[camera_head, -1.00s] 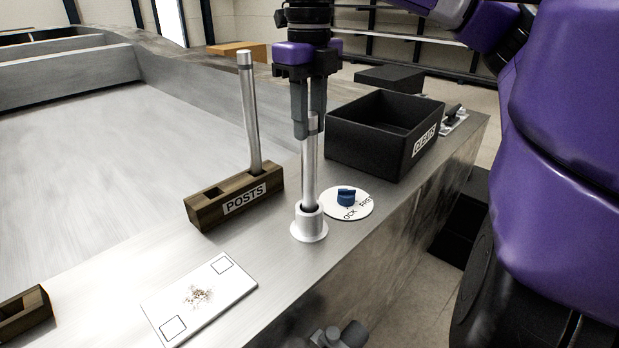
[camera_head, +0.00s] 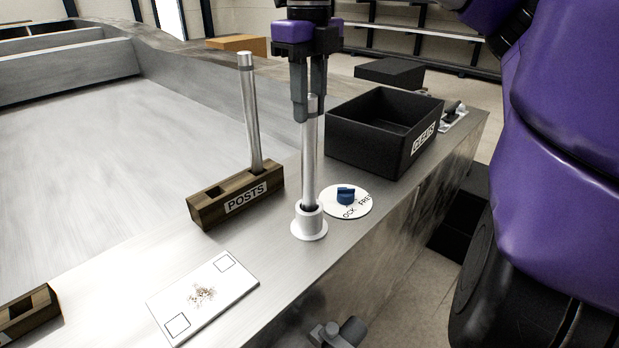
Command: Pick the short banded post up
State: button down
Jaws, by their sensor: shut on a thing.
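The short banded post (camera_head: 309,155) is a slim metal rod with a darker band near its top. It stands upright with its lower end inside the white flanged socket (camera_head: 309,229) on the metal deck. My gripper (camera_head: 309,108) points straight down and is shut on the post near its top. The post's bottom end is hidden in the socket. A longer metal post (camera_head: 250,110) leans slightly in the wooden POSTS block (camera_head: 207,212) to the left, apart from my gripper.
A black open bin (camera_head: 358,148) stands right behind the socket. A blue knob (camera_head: 346,194) on a round white lettered plate is close beside the socket. A white marked card (camera_head: 232,293) lies at front left. The deck edge runs along the right.

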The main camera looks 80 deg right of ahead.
jog(key=shift+r+p, duration=0.5)
jog(key=shift+r, duration=0.5)
jog(key=shift+s, duration=0.1)
